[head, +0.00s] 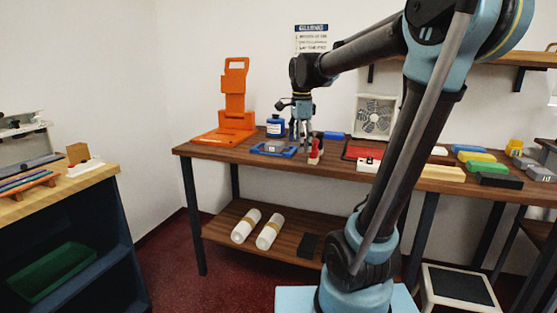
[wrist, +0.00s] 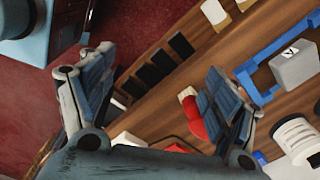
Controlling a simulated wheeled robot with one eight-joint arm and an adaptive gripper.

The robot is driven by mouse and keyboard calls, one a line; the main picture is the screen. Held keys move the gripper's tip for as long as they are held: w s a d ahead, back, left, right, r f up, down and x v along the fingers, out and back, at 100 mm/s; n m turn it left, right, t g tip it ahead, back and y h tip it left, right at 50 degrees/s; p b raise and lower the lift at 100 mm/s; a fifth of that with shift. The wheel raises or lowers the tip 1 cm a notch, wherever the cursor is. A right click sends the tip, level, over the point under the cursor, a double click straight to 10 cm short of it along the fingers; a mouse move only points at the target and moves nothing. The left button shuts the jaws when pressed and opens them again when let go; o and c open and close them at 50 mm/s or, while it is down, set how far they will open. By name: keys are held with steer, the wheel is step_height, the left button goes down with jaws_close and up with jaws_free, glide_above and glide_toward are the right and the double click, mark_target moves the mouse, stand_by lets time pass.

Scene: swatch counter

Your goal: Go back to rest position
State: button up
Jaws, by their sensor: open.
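My gripper (head: 301,118) hangs from my raised arm above the wooden counter (head: 345,173), pointing down. In the wrist view its two fingers (wrist: 160,88) are spread wide apart with nothing held between them. A small red item with a pale part (head: 315,152) stands on the counter just below and to the right of the gripper. In the wrist view the red item (wrist: 193,118) shows beside the right finger, partly hidden by it; I cannot tell whether they touch.
A red tray (head: 352,153) and coloured blocks (head: 483,168) lie right. White rolls (head: 246,225) rest on the lower shelf.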

steer(key=s+d+f+n, duration=0.3)
steer(key=s+f+n, duration=0.2)
steer(key=s+f, duration=0.1)
steer(key=s+d+f+n+t, duration=0.1)
steer(key=s+d+f+n, duration=0.3)
steer(key=s+f, duration=0.3)
steer(key=s+d+f+n, duration=0.4)
steer(key=s+f+n, duration=0.2)
steer(key=s, duration=0.3)
steer(key=shift+s+d+f+n+t, duration=0.3)
steer(key=shift+f+n, duration=0.1)
steer(key=shift+f, duration=0.3)
